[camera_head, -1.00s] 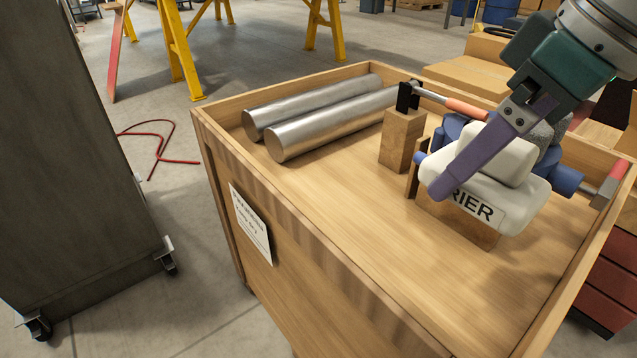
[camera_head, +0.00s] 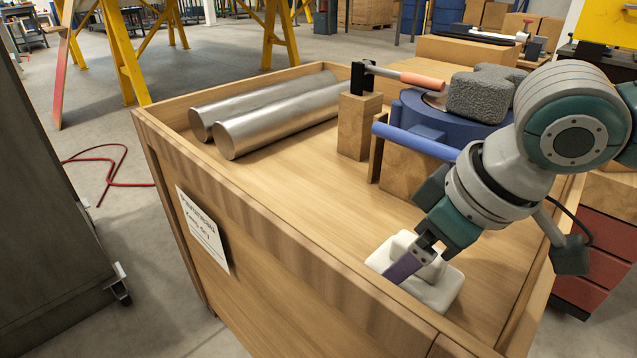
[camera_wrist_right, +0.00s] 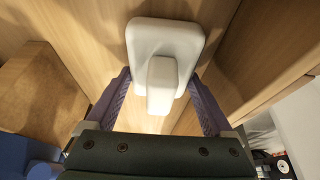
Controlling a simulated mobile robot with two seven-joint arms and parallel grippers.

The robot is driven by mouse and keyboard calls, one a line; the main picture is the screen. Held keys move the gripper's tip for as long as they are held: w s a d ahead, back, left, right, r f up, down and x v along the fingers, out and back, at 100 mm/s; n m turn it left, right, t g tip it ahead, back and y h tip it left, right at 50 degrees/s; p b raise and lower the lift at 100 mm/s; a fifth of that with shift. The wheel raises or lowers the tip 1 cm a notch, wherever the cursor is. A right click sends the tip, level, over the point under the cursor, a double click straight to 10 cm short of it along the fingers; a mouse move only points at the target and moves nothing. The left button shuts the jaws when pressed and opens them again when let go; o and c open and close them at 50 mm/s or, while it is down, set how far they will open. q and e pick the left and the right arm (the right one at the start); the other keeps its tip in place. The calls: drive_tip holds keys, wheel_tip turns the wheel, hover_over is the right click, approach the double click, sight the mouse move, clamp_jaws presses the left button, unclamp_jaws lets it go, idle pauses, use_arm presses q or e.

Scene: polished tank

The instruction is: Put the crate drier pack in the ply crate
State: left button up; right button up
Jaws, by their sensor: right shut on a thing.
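The crate drier pack (camera_head: 437,289) is a white rounded block with a raised grip on top. It is inside the ply crate (camera_head: 330,270), low in the near right part. My right gripper (camera_head: 408,266) comes from above and is shut on the pack. In the right wrist view the pack (camera_wrist_right: 165,45) shows beyond the two purple fingers (camera_wrist_right: 160,100). I cannot tell for sure whether its underside touches the crate floor. My left gripper is not in view.
Two steel cylinders (camera_head: 280,118) lie along the crate's far left side. A wooden block (camera_head: 357,125) with a clamp and a blue round part (camera_head: 425,115) topped by a grey lump (camera_head: 480,95) stand behind the pack. Crate floor left of the pack is clear.

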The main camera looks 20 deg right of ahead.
sight(441, 281)
drive_tip(key=shift+f, duration=0.25)
drive_tip(key=o, duration=1.5)
drive_tip(key=shift+f, duration=0.15)
drive_tip(key=shift+r, duration=0.2)
drive_tip(key=p+v, duration=0.5)
drive_tip(key=v, duration=0.7)
drive_tip(key=shift+p, duration=0.4)
drive_tip(key=shift+a, duration=0.1)
